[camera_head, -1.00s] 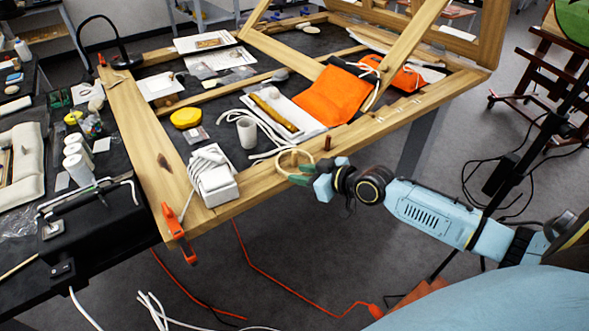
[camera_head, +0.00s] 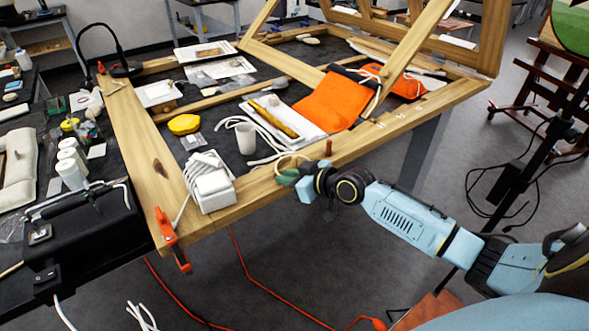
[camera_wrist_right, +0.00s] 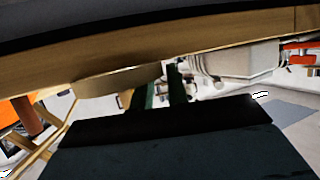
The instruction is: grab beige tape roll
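The beige tape roll (camera_head: 292,161) is a thin ring at the near edge of the wooden frame, right of the white box. My right gripper (camera_head: 287,177) reaches it from the right, its green fingers at the ring's near side. In the right wrist view the tape roll (camera_wrist_right: 115,82) shows as a tan band, its right end at the fingers of my right gripper (camera_wrist_right: 162,88). A gap shows between the fingers, so the gripper looks open. Whether they touch the ring cannot be told. My left gripper is out of view.
The wooden frame's near beam (camera_head: 345,150) runs beside my right gripper. A white box with cord (camera_head: 213,190) stands to the left, a white cup (camera_head: 246,138) and an orange cloth (camera_head: 333,100) behind. An orange clamp (camera_head: 170,237) grips the frame corner.

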